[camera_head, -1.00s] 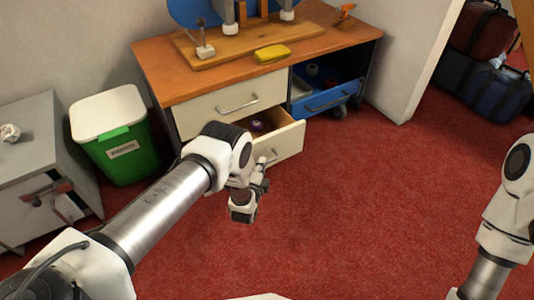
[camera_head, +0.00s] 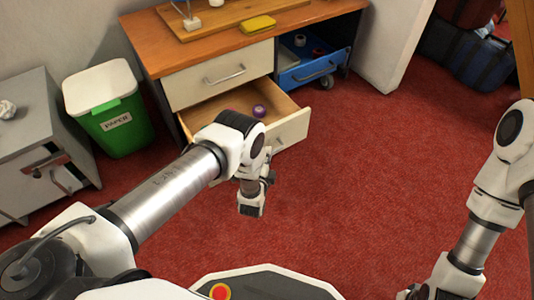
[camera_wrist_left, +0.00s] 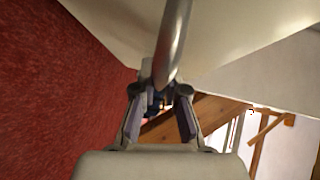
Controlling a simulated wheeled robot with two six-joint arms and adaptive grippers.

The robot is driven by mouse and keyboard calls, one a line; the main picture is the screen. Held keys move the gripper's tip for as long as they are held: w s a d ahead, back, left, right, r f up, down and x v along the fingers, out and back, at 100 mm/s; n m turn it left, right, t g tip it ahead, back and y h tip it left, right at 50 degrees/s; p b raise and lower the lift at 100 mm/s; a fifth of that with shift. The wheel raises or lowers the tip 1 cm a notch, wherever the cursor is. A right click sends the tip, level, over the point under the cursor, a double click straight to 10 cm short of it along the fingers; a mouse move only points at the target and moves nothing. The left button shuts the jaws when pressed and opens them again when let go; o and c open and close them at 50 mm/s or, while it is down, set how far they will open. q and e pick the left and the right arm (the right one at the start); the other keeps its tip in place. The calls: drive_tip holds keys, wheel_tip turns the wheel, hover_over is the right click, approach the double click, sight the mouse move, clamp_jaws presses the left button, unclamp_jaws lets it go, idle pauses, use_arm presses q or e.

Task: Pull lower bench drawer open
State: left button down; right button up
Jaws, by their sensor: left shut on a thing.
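The lower bench drawer (camera_head: 291,131) stands well out from the bench in the head view, its inside showing. A purple roll (camera_head: 258,111) lies in it. My left gripper (camera_head: 266,174) is in front of the drawer's front panel. In the left wrist view its fingers (camera_wrist_left: 160,96) are shut on the metal drawer handle (camera_wrist_left: 173,42), which runs between them. In the head view, my left wrist hides most of the handle and part of the front panel. My right arm is at the right; only a dark bit of its hand shows at the bottom edge, its fingers unclear.
The upper drawer (camera_head: 196,84) is shut. A blue drawer (camera_head: 310,73) is beside it under the wooden bench top (camera_head: 147,47). A green bin with a white lid (camera_head: 125,130) and a grey cabinet (camera_head: 25,112) stand left. Red carpet (camera_head: 370,170) is free to the right.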

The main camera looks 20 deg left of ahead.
use_arm(q)
drive_tip(key=c, duration=1.2)
unclamp_jaws()
drive_tip(key=s+d+r, duration=0.1)
drive_tip(key=s, duration=1)
drive_tip(key=shift+s+d+r, duration=0.2)
drive_tip(key=shift+s+r, duration=0.1)
drive_tip(key=shift+s, duration=0.1)
drive_tip(key=shift+r, duration=0.1)
